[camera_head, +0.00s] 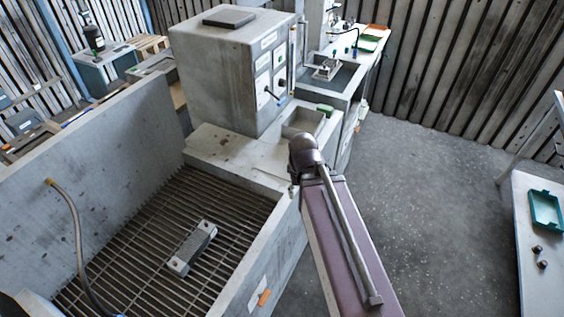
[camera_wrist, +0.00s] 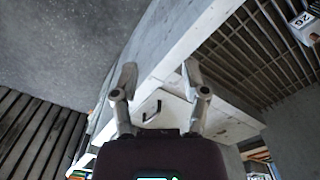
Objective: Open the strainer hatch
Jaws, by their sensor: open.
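In the wrist view my gripper (camera_wrist: 158,72) is open, its two fingers apart with nothing between the tips. Beyond the fingers is a pale panel (camera_wrist: 172,112) with a small dark handle (camera_wrist: 152,108), which appears between the fingers; it may be the strainer hatch, but I cannot tell for sure. It looks shut. I cannot tell how far the fingers are from the handle, but I see no contact. In the head view my arm reaches past the front corner of the grated basin (camera_head: 255,235); my gripper and the handle are hidden there.
A metal block (camera_head: 192,248) lies on the basin's grating (camera_head: 135,240), beside a hose (camera_head: 75,225). A grey control cabinet (camera_head: 225,75) stands behind, with a sink counter (camera_head: 345,80) beyond. A table (camera_head: 535,270) with a green tray (camera_head: 546,211) is right. The floor between is clear.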

